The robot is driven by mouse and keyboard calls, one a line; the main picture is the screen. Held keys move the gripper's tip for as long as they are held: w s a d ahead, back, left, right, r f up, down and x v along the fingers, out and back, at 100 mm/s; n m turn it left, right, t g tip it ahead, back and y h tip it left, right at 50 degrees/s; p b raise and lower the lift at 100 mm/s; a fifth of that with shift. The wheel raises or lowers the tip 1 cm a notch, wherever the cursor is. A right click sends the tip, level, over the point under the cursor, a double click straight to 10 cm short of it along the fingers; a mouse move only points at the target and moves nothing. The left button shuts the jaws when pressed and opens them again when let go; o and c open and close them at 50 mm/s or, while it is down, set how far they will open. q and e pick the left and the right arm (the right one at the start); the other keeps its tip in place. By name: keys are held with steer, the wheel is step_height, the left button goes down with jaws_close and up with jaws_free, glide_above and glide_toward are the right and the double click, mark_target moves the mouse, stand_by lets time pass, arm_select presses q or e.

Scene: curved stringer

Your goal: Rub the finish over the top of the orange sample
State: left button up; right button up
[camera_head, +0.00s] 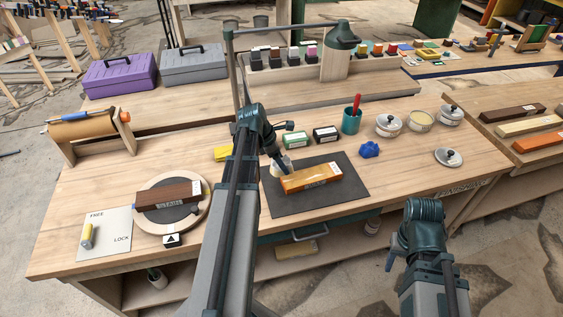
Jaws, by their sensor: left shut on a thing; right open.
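The orange sample (312,178) is a glossy orange-brown block with a pale label. It lies on a dark grey mat (346,192) near the table's front. My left gripper (283,164) is at the sample's back left end, shut on a small pale pad (277,171). The pad is partly hidden by the gripper; I cannot tell whether it touches the sample's top. My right gripper (394,252) is open and empty, in front of the table's front edge at the right.
A round turntable (149,214) holds a dark brown block (168,195) at left.

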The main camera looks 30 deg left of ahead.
arm_select(q)
steer(key=shift+r, duration=0.45)
arm_select(e)
steer(key=shift+r, duration=0.4)
arm_select(q)
step_height(320, 180, up, 3)
steer(key=p, duration=0.3)
steer(key=shift+r, duration=0.1)
arm_select(e)
step_height(320, 180, up, 3)
steer(key=shift+r, duration=0.1)
